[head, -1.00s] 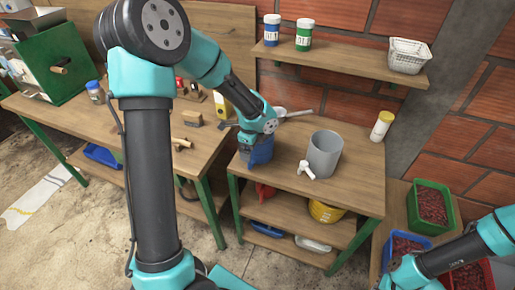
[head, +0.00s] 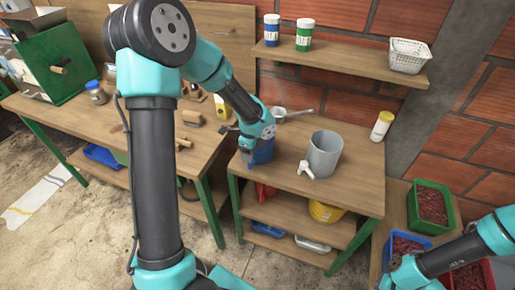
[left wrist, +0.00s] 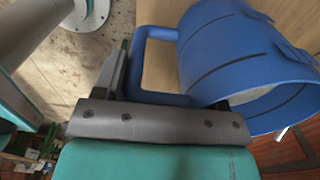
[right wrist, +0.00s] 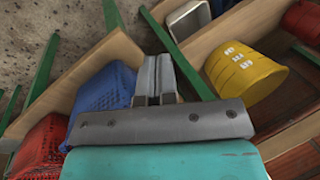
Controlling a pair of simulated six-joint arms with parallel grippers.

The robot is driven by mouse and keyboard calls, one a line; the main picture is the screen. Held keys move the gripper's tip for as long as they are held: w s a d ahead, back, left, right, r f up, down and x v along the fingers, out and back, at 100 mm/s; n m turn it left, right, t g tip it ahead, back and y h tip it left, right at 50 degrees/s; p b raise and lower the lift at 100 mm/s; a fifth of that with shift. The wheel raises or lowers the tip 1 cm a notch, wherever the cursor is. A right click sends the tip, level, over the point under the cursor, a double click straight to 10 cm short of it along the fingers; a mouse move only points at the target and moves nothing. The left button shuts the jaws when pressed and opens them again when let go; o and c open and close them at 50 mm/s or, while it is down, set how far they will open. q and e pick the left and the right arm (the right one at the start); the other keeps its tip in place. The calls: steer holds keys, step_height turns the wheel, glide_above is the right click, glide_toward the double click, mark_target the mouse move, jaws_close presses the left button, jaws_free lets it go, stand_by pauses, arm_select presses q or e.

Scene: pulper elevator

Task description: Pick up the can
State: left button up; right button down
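The blue can (head: 262,152) with a side handle stands on the small wooden table's left side in the head view. In the left wrist view the can (left wrist: 250,60) fills the upper right, its handle (left wrist: 160,97) toward the gripper. My left gripper (head: 243,143) is at the can. One finger shows left of the handle and the other is mostly hidden under the can wall, so the jaws are apart with the handle between them. No firm grip shows. My right gripper (right wrist: 156,80) is empty, its fingers together, low at the right.
A grey cylinder with a white tap (head: 324,155) stands right of the can, and a white jar with a yellow lid (head: 382,125) farther right. A ladle (head: 290,114) lies behind. A yellow bucket (right wrist: 245,72) is on the lower shelf. Red-filled crates (head: 432,205) stand at right.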

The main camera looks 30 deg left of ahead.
arm_select(q)
jaws_close()
stand_by(0.4)
steer(key=shift+r, duration=0.2)
